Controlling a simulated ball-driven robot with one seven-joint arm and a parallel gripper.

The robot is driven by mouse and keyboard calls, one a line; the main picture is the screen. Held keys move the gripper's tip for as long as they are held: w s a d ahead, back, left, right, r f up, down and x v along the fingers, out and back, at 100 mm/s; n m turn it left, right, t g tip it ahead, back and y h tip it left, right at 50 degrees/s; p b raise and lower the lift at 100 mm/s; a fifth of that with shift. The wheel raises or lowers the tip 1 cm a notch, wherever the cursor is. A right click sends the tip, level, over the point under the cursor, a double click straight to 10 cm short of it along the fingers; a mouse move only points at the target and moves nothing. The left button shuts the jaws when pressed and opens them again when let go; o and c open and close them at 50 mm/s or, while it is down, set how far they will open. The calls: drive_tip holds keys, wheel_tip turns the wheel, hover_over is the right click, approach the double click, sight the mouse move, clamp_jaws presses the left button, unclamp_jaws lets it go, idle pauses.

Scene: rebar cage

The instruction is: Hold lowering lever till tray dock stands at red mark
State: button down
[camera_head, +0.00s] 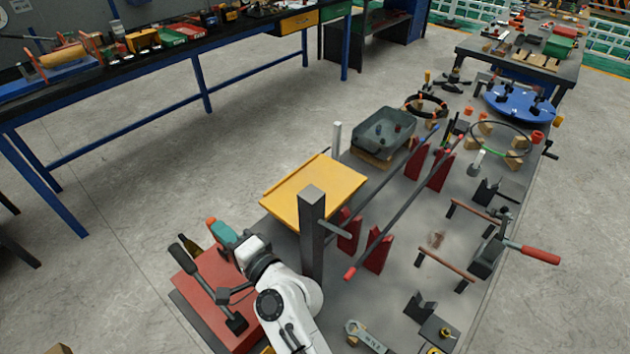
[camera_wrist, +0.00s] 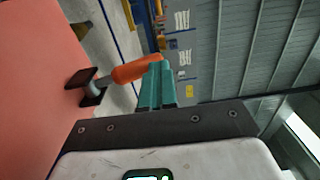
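The yellow tray dock (camera_head: 315,192) sits against a dark upright post (camera_head: 312,235) in the head view. No red mark can be made out on the post. A red lever box (camera_head: 203,305) stands left of it. A lever with a black handle (camera_head: 190,262) leans up from the box. A lever with an orange handle (camera_wrist: 135,71) rises from a black plate in the wrist view. My gripper (camera_wrist: 157,72) has teal fingers close together, with the orange handle's end at their tips. I cannot tell whether they press on it. In the head view my gripper (camera_head: 222,233) covers most of this handle.
A grey bin (camera_head: 384,130) stands behind the tray dock. Long bars on red stands (camera_head: 377,250) run along the table to the right. Open floor lies left of the table.

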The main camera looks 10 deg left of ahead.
idle(0.4)
drive_tip(key=s+d+r+p, duration=0.2)
drive_tip(key=s+d, duration=0.1)
drive_tip(key=d, duration=0.2)
drive_tip(key=shift+s+d+r+p, duration=0.15)
drive_tip(key=shift+d+p, duration=0.25)
